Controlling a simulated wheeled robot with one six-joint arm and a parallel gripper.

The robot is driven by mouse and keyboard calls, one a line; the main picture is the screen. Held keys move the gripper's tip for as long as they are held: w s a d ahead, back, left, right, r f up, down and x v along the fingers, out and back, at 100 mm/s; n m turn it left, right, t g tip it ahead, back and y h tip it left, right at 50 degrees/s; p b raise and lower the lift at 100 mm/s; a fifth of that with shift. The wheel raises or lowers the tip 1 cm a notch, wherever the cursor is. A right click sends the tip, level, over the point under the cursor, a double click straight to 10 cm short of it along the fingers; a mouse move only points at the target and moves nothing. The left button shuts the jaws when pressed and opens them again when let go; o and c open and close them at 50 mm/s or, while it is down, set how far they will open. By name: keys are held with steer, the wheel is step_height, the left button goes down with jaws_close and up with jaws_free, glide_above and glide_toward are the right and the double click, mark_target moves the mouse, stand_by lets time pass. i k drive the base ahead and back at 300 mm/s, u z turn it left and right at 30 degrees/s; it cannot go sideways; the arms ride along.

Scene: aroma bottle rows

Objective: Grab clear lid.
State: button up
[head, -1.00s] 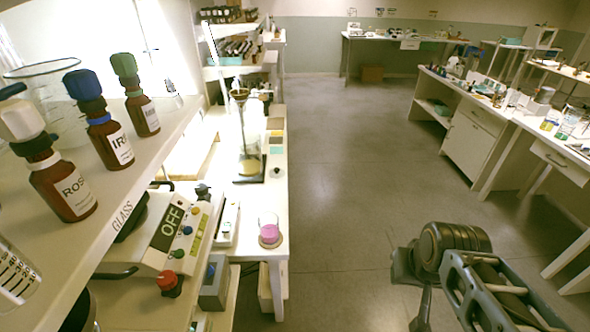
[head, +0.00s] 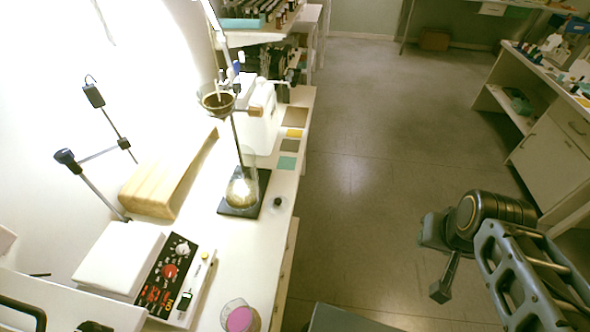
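I cannot make out a clear lid in this view. A clear glass beaker (head: 240,314) with a pink top or contents stands at the bottom of the picture, near the bench's front edge, partly cut off by the frame. A clear glass flask (head: 242,185) stands on a black stand base further back, below a dark funnel (head: 218,101). My arm is at the lower right, over the floor and apart from the bench. A small grey part at its end (head: 444,278) may be my gripper, but its fingers cannot be made out.
The white bench (head: 215,237) on the left holds a control box with a red knob (head: 168,272), a wooden block (head: 165,185) and a small black knob-like piece (head: 277,202). The grey floor (head: 370,180) between the bench and the right cabinet (head: 558,155) is clear.

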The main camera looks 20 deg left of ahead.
mark_target(277, 205)
steer(key=i, duration=1.35)
steer(key=u, duration=4.55)
